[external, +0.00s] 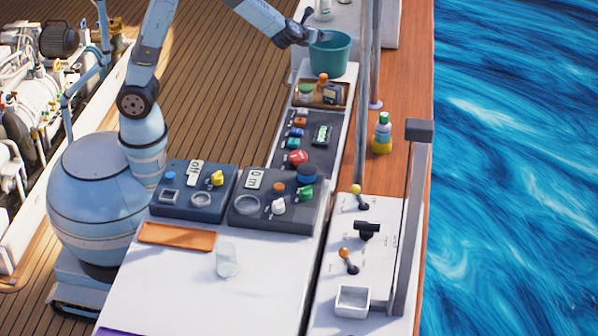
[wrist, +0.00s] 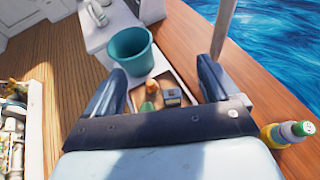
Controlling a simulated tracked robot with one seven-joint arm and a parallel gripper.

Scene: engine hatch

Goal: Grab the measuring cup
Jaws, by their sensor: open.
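A small clear cup (external: 228,260), which looks like the measuring cup, stands on the white counter (external: 190,290) in the lower middle of the external view. It is not visible in the wrist view. My gripper (external: 310,32) is far from it, at the top of the external view beside the teal bucket (external: 330,52). In the wrist view my gripper (wrist: 162,70) is open, with its two dark fingers apart and nothing between them. The bucket (wrist: 131,50) and a tray of small items lie beyond the fingers.
An orange tray (external: 177,237) and dark control panels (external: 193,190) with knobs sit behind the cup. A lever console (external: 375,225) with a tall grey post (external: 412,230) stands to its right. A yellow-green bottle (external: 382,135) is on the wooden ledge.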

